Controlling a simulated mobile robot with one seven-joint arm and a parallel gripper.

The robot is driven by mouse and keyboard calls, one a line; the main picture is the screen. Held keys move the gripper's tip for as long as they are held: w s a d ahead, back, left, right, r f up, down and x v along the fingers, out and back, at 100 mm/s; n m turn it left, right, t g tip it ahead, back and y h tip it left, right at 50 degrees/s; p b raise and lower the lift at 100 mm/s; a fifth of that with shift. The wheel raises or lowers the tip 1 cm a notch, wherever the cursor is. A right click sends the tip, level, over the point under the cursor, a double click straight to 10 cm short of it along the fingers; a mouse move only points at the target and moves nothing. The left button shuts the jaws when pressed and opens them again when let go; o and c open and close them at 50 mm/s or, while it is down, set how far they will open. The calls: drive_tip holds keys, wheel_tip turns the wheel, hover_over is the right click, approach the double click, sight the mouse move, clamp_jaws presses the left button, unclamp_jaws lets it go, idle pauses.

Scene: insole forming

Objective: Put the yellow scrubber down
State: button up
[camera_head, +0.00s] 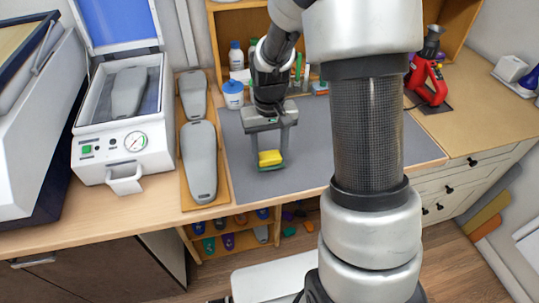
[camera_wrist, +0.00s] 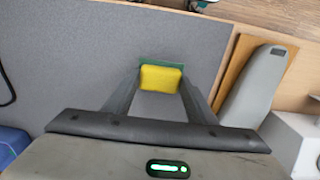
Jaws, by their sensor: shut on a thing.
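The yellow scrubber (camera_head: 270,158) has a yellow block body with a green edge along its lower side. My gripper (camera_head: 269,150) points down over the grey mat (camera_head: 330,148) and is shut on the scrubber. In the wrist view the scrubber (camera_wrist: 161,79) sits between the two fingertips of my gripper (camera_wrist: 160,88), with its green part showing behind the yellow. The scrubber is over the mat near its front edge. I cannot tell whether it touches the mat.
Grey insole forms (camera_head: 199,160) lie on a wooden board left of the mat. A white press (camera_head: 125,140) with an open lid stands further left. Bottles and a blue-lidded jar (camera_head: 233,95) stand at the back. A red machine (camera_head: 428,80) is at the right. The mat around the scrubber is clear.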

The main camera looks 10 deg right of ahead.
drive_tip(key=shift+f, duration=0.9)
drive_tip(key=shift+f, duration=0.1)
drive_tip(key=o, duration=1.2)
drive_tip(key=shift+c, duration=0.2)
